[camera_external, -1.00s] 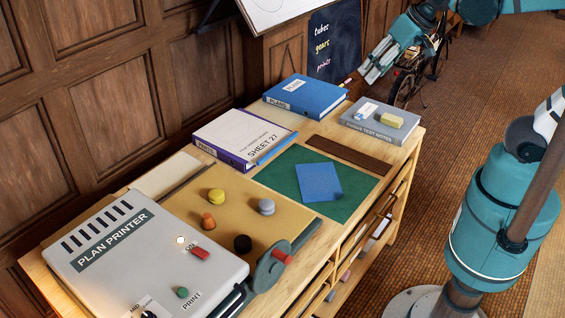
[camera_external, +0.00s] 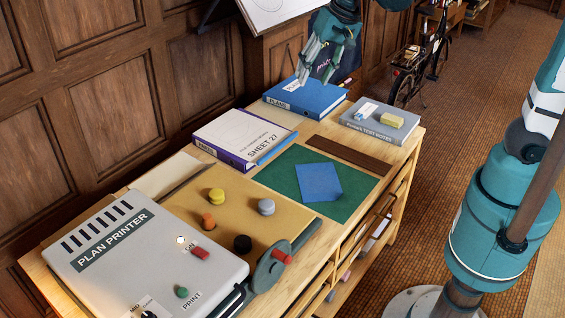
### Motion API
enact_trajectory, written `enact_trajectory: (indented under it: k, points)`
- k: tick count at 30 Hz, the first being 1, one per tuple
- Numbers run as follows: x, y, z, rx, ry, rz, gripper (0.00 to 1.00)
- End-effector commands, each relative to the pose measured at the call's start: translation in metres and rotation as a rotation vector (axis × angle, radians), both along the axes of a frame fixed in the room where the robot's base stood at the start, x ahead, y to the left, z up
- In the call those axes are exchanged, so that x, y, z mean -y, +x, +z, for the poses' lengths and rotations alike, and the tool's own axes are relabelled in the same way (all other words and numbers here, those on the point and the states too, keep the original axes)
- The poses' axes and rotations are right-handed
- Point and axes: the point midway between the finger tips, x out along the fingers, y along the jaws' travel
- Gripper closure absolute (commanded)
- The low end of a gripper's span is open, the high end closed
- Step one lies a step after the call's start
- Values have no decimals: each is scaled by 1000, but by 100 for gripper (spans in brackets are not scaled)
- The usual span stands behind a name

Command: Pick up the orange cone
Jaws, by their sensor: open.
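A small orange piece (camera_external: 208,222), the only orange thing of that kind I see, stands on the tan board (camera_external: 285,218) on the desk. It is too small to make out its exact shape. A yellow piece (camera_external: 216,196) is just behind it, a grey piece (camera_external: 266,207) to its right and a black piece (camera_external: 242,244) in front and to the right. My gripper (camera_external: 315,80) is open and empty, above the blue plans book at the back of the desk, well away from the orange piece.
The plan printer (camera_external: 150,262) stands at the front left, with a round-ended lever (camera_external: 270,275) beside it. The sheet 27 book (camera_external: 215,135), blue plans book (camera_external: 290,103) and grey notes book (camera_external: 365,132) lie at the back. A green mat (camera_external: 350,199) bears a blue sheet (camera_external: 318,183).

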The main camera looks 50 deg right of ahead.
Motion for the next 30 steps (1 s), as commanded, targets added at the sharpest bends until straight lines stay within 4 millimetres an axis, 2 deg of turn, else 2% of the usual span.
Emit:
enact_trajectory:
  k: [6, 17, 30]
  points:
    - [-39, 28, -14, -48, 28, -76, 59]
    - [-104, 67, -45, -127, 62, -212, 59]
    - [-189, 102, -99, -217, 80, -385, 59]
